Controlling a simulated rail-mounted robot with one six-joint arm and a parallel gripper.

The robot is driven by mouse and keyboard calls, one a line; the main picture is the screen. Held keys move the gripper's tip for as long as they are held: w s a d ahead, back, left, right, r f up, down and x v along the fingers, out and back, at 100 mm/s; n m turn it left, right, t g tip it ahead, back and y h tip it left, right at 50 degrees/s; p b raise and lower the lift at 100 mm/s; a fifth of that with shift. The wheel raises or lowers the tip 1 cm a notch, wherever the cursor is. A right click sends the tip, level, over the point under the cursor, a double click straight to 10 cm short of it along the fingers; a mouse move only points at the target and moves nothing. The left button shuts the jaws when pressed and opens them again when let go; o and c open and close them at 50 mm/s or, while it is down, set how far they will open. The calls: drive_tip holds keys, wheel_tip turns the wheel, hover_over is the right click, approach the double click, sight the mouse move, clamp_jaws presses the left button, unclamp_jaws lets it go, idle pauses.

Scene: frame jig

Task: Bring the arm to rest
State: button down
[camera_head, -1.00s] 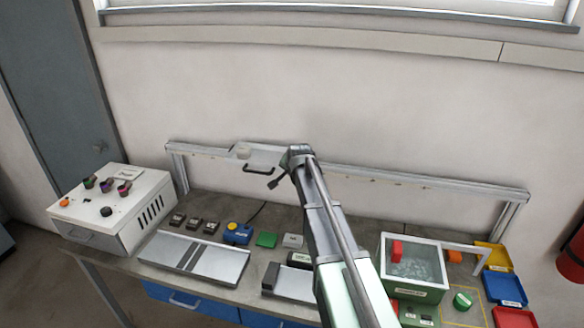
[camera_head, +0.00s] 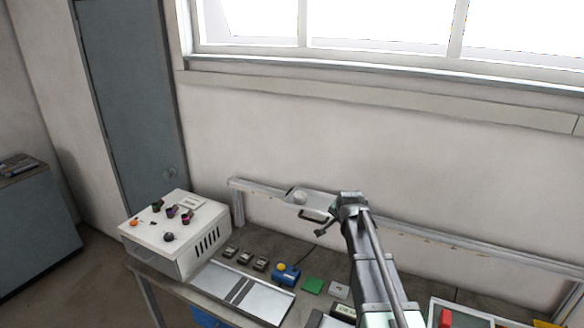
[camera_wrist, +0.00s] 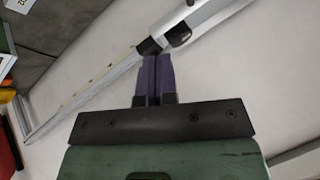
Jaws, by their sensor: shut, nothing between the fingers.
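My gripper (camera_wrist: 153,75) shows in the wrist view with its two purple fingers together and nothing between them. Beyond the fingertips are the metal rail and a dark fitting on it. In the head view my arm reaches up and away over the bench (camera_head: 262,240), its wrist bent near the back rail (camera_head: 415,236). The fingers are hard to make out in the head view. Whether the gripper touches the rail cannot be told.
A white control box (camera_head: 178,240) with coloured knobs stands at the bench's left. A metal plate (camera_head: 243,290), small dark blocks (camera_head: 246,257), a blue block with a yellow button (camera_head: 287,274) and a green block (camera_head: 312,286) lie on the bench. A glass-topped box (camera_head: 455,316) is partly cut off.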

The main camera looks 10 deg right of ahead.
drive_tip(key=s+a+f+n+g+y+b, duration=0.1)
drive_tip(key=s+a+f+n+g+b, duration=0.2)
drive_tip(key=s+f+b, duration=0.7)
drive_tip(key=s+a+f+n+g+b, duration=0.4)
drive_tip(key=s+a+f+n+b, duration=0.3)
drive_tip(key=s+f, duration=0.6)
drive_tip(key=s+a+b, duration=0.2)
drive_tip(key=s+b, duration=0.1)
drive_tip(key=s, duration=0.3)
drive_tip(key=shift+s+a+f+n+g+y, duration=0.2)
drive_tip(key=shift+f+n+g+y, duration=0.1)
drive_tip(key=shift+f+y, duration=0.1)
